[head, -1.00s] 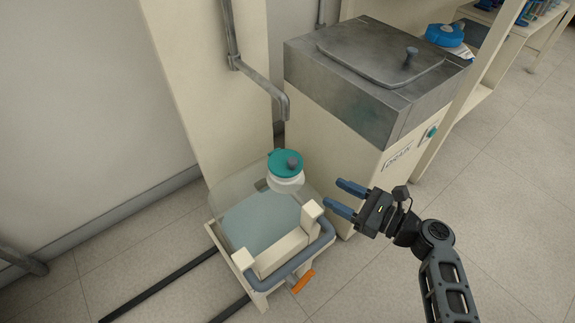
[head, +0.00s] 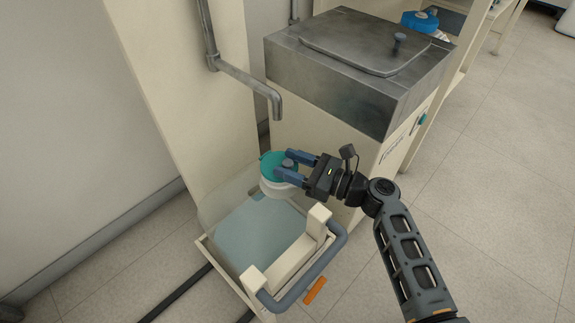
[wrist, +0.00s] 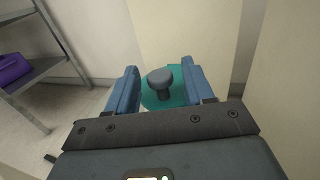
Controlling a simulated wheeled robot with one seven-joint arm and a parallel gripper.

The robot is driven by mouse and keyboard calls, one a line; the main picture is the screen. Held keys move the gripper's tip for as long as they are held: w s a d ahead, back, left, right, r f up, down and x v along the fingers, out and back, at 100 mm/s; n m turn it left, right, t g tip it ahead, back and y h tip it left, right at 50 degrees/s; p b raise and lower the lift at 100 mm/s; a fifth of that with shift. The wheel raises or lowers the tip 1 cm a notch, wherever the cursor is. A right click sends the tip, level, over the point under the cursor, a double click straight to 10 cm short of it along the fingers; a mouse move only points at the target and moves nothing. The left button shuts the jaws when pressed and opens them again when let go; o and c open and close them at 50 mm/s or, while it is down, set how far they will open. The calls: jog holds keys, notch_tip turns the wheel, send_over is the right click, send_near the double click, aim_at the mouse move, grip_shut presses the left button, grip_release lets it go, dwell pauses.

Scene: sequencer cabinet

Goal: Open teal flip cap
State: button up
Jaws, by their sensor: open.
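The teal flip cap (head: 270,163) sits closed on the white neck of a clear carboy (head: 255,232) that holds bluish liquid. A grey knob (head: 288,164) stands up from the cap. My gripper (head: 281,164) is open at the cap, with one blue finger on each side of the knob. In the wrist view the knob (wrist: 160,78) is between the two fingers (wrist: 158,88), with a gap showing on both sides. The teal cap (wrist: 178,97) shows below and behind the knob. In the head view the fingers partly cover the cap.
The carboy rests in a cream cart (head: 290,258) with a grey handle (head: 318,278) and an orange lever (head: 316,290). A drain pipe (head: 255,80) ends above and behind the cap. A cream cabinet with a metal lid (head: 360,45) stands close behind my gripper. Open floor lies at right.

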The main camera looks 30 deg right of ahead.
jog(key=shift+w+a, duration=0.3)
jog(key=shift+w, duration=0.1)
jog(key=shift+c, duration=0.2)
grip_shut()
